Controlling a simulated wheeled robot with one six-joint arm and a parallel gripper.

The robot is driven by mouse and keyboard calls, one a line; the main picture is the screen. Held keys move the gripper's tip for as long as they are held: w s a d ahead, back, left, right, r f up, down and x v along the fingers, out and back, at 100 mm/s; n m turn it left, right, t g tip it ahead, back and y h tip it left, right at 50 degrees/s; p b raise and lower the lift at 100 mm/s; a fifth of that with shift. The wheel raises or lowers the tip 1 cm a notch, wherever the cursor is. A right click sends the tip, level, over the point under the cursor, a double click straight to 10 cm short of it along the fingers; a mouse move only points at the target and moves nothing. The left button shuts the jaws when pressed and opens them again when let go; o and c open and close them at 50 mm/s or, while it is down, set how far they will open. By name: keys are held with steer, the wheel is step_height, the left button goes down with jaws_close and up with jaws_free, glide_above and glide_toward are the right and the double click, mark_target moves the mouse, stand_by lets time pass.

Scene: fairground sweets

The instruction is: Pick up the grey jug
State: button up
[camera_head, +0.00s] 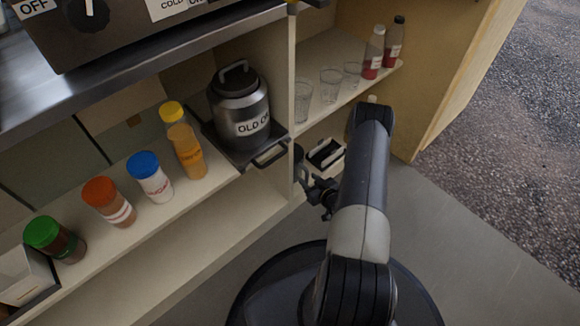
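No thing plainly seen as a grey jug shows. The nearest match is a grey metal can (238,97) with a top handle and a label reading "OLD O…", the rest cut off from sight. It stands upright on a dark tray (272,154) on the shelf, left of the upright panel. My gripper (301,168) is small and dark, low beside the panel's front edge, to the right of and below the can, and apart from it. My arm hides part of the area around it. Whether its fingers are open or shut is not clear.
Lidded jars, with green (41,232), orange (100,191), blue (143,164) and yellow (172,110) tops, line the left shelf. Clear glasses (330,86) and red-filled bottles (374,53) stand on the right shelf. A dark-and-white item (325,153) lies lower. A metal counter (140,66) overhangs the left shelf.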

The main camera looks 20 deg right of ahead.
steer(key=x, duration=0.2)
steer(key=shift+w+f+b, duration=0.2)
steer(key=shift+w+b, duration=0.1)
steer(key=shift+b, duration=0.1)
jaws_close()
